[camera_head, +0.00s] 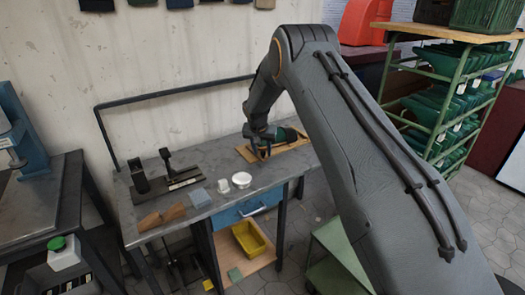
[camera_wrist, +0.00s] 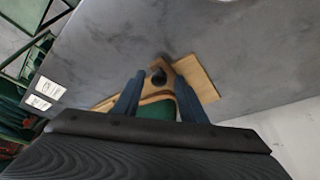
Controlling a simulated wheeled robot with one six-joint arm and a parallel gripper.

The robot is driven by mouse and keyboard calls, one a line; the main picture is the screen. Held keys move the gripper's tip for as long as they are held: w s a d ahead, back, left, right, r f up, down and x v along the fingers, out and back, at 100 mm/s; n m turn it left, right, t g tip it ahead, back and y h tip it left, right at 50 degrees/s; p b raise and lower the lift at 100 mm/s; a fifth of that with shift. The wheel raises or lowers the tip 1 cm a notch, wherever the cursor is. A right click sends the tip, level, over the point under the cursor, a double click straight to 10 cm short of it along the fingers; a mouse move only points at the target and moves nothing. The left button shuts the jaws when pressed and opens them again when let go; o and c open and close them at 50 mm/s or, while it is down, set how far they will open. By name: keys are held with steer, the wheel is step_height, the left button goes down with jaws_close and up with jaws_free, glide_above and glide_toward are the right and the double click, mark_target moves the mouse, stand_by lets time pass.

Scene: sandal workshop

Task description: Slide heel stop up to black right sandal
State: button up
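A tan wooden board (camera_head: 297,143) lies at the right part of the bench, with a dark green, sole-like piece (camera_head: 287,133) on it. The green piece (camera_wrist: 157,111) lies nearer the palm. My gripper (camera_wrist: 160,77) is over the board, its two blue-grey fingers apart on either side of the knob, with gaps visible. In the head view my gripper (camera_head: 263,143) partly covers the board. I cannot make out a black sandal clearly.
On the bench (camera_head: 215,215) to the left are a black clamp-like fixture (camera_head: 182,180), brown wooden wedges (camera_head: 161,216), a grey-blue block (camera_head: 200,197) and a white round tub (camera_head: 241,180). A green rack (camera_head: 440,120) with green trays stands at right. Bench around the board is mostly clear.

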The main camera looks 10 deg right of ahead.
steer(key=shift+r, duration=0.1)
steer(key=b+v, duration=0.1)
steer(key=v, duration=0.6)
steer(key=shift+s+r+b, duration=0.15)
steer(key=shift+r+b, duration=0.15)
steer(key=shift+b, duration=0.05)
steer(key=s+d+r+n+g+y, duration=0.1)
steer(key=s+d+r+n, duration=0.1)
steer(key=s, duration=2.1)
steer(key=s+d+r+n+g, duration=0.2)
steer(key=s, duration=2.1)
steer(key=shift+s+r+g+y, duration=0.3)
steer(key=shift+s+y, duration=0.05)
steer(key=shift+y, duration=0.05)
